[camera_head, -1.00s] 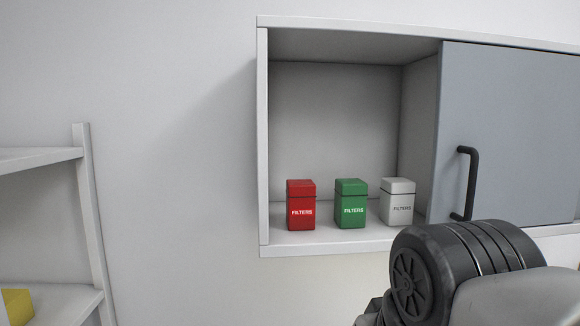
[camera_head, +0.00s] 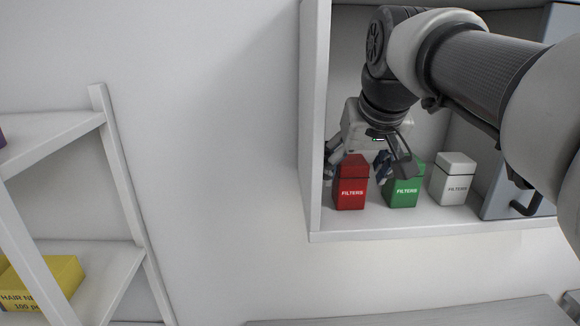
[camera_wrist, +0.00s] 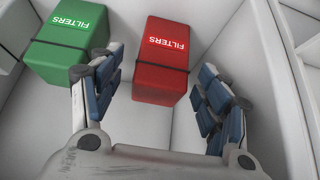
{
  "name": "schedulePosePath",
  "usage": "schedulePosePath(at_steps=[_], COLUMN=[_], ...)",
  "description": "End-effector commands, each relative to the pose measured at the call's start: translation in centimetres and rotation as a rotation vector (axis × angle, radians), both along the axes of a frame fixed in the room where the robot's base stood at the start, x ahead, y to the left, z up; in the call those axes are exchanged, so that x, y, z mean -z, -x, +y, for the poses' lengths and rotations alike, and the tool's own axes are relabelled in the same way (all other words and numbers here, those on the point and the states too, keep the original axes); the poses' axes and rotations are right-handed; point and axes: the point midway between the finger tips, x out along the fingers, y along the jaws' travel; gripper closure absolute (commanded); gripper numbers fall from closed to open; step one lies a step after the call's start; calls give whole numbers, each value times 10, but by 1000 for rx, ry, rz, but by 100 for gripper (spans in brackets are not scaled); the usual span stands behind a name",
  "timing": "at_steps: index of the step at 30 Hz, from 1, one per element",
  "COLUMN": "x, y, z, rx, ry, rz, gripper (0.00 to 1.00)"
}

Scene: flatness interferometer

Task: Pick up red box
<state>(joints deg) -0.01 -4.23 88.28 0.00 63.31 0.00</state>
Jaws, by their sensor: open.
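The red box (camera_head: 351,184), labelled "FILTERS", stands upright on the floor of the wall cabinet, near its left wall. My gripper (camera_head: 358,172) is open and inside the cabinet at the red box, with one finger toward each side of it. In the wrist view the red box (camera_wrist: 163,60) shows between and beyond the blue-padded fingertips of my gripper (camera_wrist: 157,95). Visible gaps separate the fingers from the red box there. The right finger in the head view overlaps the front of the green box.
A green box (camera_head: 403,192) stands close to the right of the red box, its neighbour in the wrist view (camera_wrist: 68,42). A white box (camera_head: 453,184) stands farther right. The cabinet's left wall (camera_head: 313,120) is close. A shelf rack (camera_head: 122,160) holds a yellow box (camera_head: 62,272).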

Motion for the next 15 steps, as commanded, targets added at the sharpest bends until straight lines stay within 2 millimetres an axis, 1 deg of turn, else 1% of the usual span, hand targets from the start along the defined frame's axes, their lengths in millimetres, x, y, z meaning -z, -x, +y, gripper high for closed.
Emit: schedulePosePath(at_steps=[1,5,8,12,15], x=[-1,-1,0,22,34], y=[-5,-12,-23,-35,-43], z=[0,0,0,0,0], rx=[0,0,0,0,0], ry=[0,0,0,0,0], rz=[1,-1,1,4,2], gripper=[31,31,31,31,31])
